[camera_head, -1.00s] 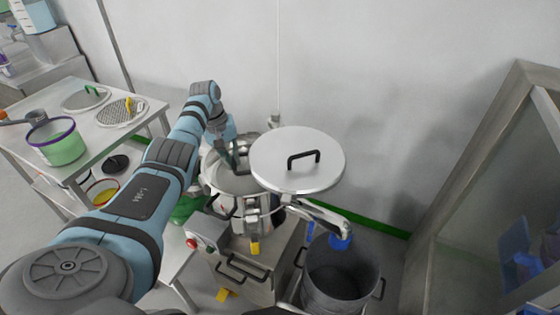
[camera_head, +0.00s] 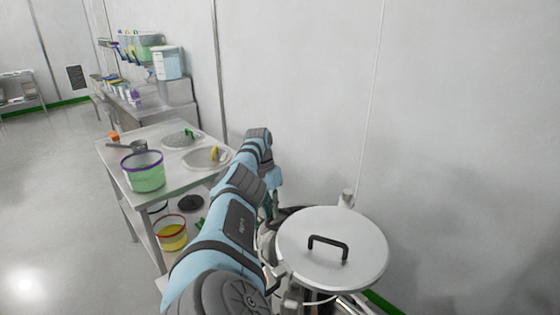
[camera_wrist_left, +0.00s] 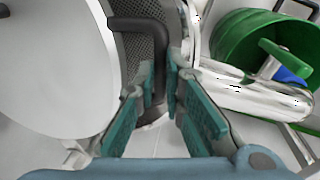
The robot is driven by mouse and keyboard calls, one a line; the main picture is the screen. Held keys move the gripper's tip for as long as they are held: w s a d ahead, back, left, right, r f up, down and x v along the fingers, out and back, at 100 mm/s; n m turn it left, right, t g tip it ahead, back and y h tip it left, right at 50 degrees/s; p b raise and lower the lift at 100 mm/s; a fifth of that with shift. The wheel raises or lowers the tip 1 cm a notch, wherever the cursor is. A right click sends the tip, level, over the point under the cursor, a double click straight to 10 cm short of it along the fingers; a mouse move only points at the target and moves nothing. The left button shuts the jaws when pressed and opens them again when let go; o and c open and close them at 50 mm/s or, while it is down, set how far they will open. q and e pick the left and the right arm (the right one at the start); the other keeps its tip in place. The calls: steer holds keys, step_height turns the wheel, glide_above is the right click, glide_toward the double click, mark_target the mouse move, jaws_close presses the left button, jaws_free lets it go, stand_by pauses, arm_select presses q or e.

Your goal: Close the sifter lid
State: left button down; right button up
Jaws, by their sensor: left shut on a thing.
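The sifter lid (camera_head: 310,222) is a flat round metal disc with a black U-shaped handle (camera_head: 328,243) on top. It sits at the lower right in the head view and hides most of the sifter body under it. A pale disc, probably the lid (camera_wrist_left: 50,70), fills the left of the left wrist view. Beside it is dark mesh (camera_wrist_left: 133,60). My left gripper (camera_wrist_left: 163,75) is shut on a black bent bar (camera_wrist_left: 152,26) in front of the mesh. In the head view this gripper is largely hidden at the lid's far left edge. My right gripper is not in view.
A metal table (camera_head: 128,180) left of my arm holds a green bucket (camera_head: 143,175) and round screens (camera_head: 207,158). A yellow bucket (camera_head: 172,235) stands on its lower shelf. The wall is close behind the lid. A green tub (camera_wrist_left: 240,45) shows in the left wrist view.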

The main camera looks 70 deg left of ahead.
arm_select(q)
steer(key=shift+d+f, duration=0.1)
steer(key=shift+f, duration=0.05)
steer(key=c, duration=1.9)
jaws_free()
steer(key=shift+o, duration=1.2)
steer(key=shift+f, duration=0.1)
steer(key=shift+a, duration=0.25)
step_height(320, 180, up, 10)
